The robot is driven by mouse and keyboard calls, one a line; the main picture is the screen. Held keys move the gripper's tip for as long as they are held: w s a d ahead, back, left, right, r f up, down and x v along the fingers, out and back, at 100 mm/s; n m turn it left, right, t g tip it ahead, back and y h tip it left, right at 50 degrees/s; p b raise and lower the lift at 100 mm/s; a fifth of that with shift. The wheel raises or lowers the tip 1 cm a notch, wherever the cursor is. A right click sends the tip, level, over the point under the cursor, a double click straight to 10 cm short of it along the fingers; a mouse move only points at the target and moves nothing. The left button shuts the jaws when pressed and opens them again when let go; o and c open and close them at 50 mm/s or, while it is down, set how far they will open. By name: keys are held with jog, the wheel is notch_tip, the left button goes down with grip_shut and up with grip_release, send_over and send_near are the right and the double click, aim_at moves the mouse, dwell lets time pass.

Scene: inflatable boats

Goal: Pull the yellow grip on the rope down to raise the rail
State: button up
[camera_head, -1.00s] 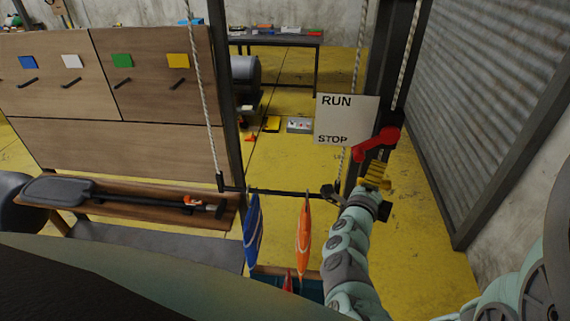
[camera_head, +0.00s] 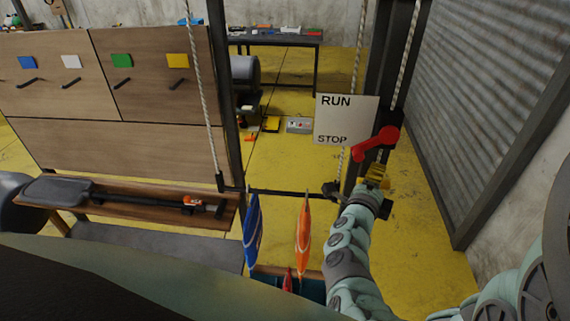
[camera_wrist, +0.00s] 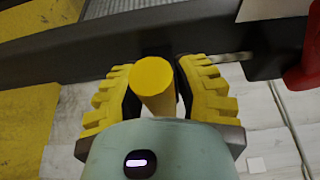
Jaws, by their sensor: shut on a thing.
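The yellow grip (camera_wrist: 153,78) is a round-ended yellow cylinder between my two yellow ridged fingers in the wrist view. My gripper (camera_wrist: 160,90) is shut on it. In the head view my gripper (camera_head: 375,178) is at the dark post, just below the red lever, and the grip cannot be told from the fingers. The rail (camera_head: 285,192) is a thin dark bar, roughly level and low between two posts. A blue boat-shaped piece (camera_head: 252,235) and an orange one (camera_head: 303,235) hang from it. A pale rope (camera_head: 408,55) runs down toward the red lever.
The red lever (camera_head: 377,143) slants down left beside the RUN/STOP sign (camera_head: 347,120). A wooden bench (camera_head: 100,203) with a paddle is at the left. A corrugated shutter (camera_head: 490,95) is at the right. Yellow floor (camera_head: 430,240) lies clear between post and shutter.

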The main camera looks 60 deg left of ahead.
grip_shut()
jog(key=shift+f, duration=0.1)
jog(key=f+b, duration=0.1)
jog(key=b, duration=0.2)
jog(key=shift+f, duration=0.4)
notch_tip(320, 180, down, 37)
jog(key=b, duration=4.3)
jog(key=shift+b, duration=0.4)
jog(key=o, duration=0.9)
grip_release()
jog(key=shift+o, duration=0.2)
